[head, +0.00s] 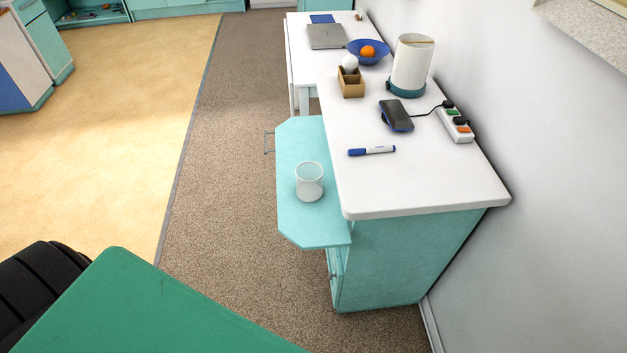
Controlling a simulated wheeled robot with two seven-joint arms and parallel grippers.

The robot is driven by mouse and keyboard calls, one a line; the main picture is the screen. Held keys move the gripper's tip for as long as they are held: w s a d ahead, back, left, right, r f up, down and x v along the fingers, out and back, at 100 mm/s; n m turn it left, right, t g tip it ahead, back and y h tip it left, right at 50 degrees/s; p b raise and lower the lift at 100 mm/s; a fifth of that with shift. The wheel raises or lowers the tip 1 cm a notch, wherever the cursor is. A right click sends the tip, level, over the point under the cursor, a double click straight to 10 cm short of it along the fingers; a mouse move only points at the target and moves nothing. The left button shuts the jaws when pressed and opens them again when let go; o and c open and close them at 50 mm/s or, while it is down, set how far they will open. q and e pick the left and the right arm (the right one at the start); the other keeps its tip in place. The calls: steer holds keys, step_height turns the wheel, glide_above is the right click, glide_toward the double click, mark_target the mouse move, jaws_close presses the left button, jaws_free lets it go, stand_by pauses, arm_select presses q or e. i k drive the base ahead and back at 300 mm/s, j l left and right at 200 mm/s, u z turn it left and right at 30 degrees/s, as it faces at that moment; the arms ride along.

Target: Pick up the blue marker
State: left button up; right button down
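The blue marker (371,151) lies flat on the white desktop (420,180), near its front left edge. It has a white barrel and a blue cap that points left. Nothing touches it. Neither of my grippers shows in the head view.
A clear cup (309,181) stands on a teal leaf (313,225) left of the desktop. Behind the marker are a phone (396,115) on a cable, a power strip (455,124), a white lamp (411,65), a cardboard box (350,84) and a blue bowl (369,52). A wall stands right.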

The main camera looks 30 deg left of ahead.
mark_target(359, 151)
steer(key=i+j+z, duration=0.2)
steer(key=j, duration=0.3)
steer(key=j+z, duration=0.2)
steer(key=j, duration=0.3)
steer(key=i+j+z, duration=0.2)
steer(key=j, duration=0.3)
steer(key=k, duration=0.1)
